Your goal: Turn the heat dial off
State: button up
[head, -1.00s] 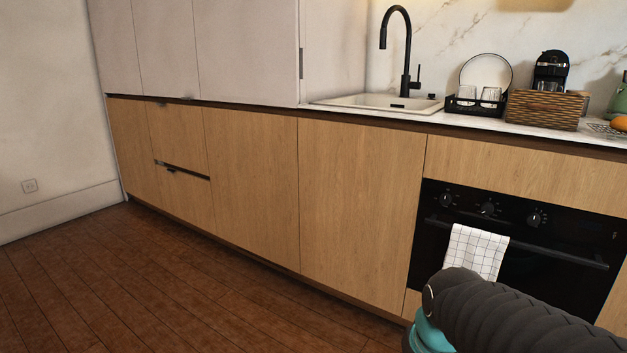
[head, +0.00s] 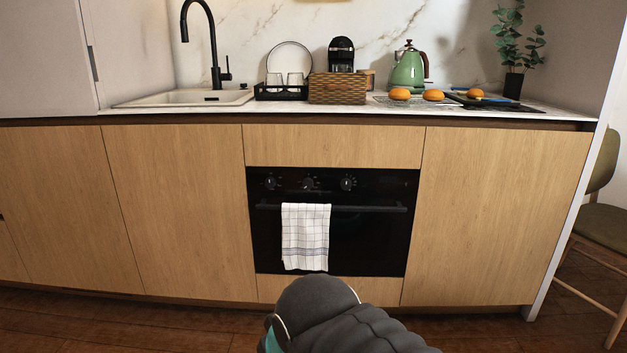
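The black oven (head: 365,237) is set in the wooden cabinet front, near the middle of the head view. Three dark dials sit in a row on its upper panel: a left dial (head: 270,183), a middle dial (head: 308,184) and a right dial (head: 348,183). Their markings are too small to read, and I cannot tell which is the heat dial. Part of my arm shows at the bottom, in front of and below the oven. My gripper is outside the view.
A checked towel (head: 305,237) hangs on the oven handle (head: 372,209). The counter above carries a sink (head: 185,98), a woven basket (head: 337,89), a green kettle (head: 407,70) and oranges (head: 433,95). A chair (head: 598,222) stands at the right. Wooden floor (head: 130,325) shows along the bottom.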

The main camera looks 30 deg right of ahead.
aim_at(308, 183)
jog(key=u, duration=0.5)
jog(key=k, duration=1.25)
jog(key=z, duration=0.35)
jog(key=i, duration=0.8)
jog(key=z, duration=1.05)
jog(key=i, duration=0.2)
jog(key=z, duration=0.15)
